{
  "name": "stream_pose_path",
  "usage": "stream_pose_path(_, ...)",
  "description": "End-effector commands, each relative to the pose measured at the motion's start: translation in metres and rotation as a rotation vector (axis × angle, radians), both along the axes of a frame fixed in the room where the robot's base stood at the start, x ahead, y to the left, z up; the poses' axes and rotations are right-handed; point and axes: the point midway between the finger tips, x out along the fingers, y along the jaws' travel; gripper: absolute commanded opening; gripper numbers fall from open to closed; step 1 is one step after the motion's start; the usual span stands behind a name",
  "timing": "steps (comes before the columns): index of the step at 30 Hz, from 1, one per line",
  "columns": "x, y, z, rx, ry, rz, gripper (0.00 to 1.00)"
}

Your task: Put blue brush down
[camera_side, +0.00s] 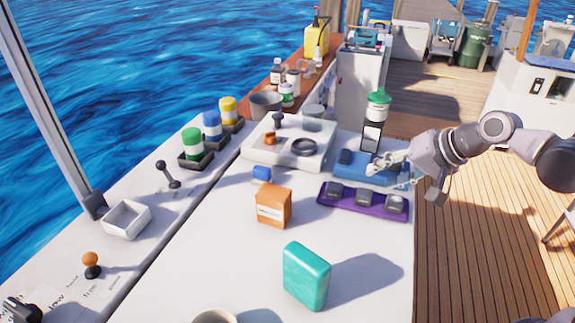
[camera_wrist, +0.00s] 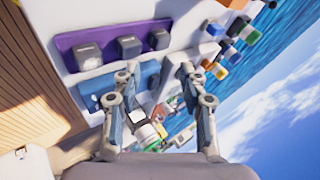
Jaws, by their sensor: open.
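My gripper (camera_side: 383,166) is at the right of the white worktop, over a blue tray (camera_side: 400,172). In the wrist view the two fingers of my gripper (camera_wrist: 158,70) stand wide apart with nothing held between them. The blue tray (camera_wrist: 92,90) shows behind and beside the left finger. A dark blue raised piece (camera_side: 345,157) is at the tray's left end; I cannot tell whether it is the brush. A small blue block (camera_side: 262,174) lies on the worktop farther left. No bristles or handle can be made out.
A purple rack (camera_side: 340,207) with grey blocks lies in front of the blue tray. A green-capped bottle (camera_side: 378,105) stands behind it. An orange box (camera_side: 274,206) and a teal box (camera_side: 306,276) stand on the worktop. The front middle is partly clear.

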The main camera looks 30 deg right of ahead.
Motion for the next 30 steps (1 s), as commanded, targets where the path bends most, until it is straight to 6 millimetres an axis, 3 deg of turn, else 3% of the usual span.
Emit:
stream_pose_path(1,-0.017,-0.009,-0.002,-0.089,-0.009,0.057,0.43)
stream_pose_path(6,-0.061,-0.036,-0.012,-0.385,-0.025,0.264,0.43)
stream_pose_path(12,-0.09,-0.056,-0.021,-0.591,-0.019,0.42,0.43)
stream_pose_path(30,-0.095,-0.06,-0.023,-0.637,-0.016,0.458,0.43)
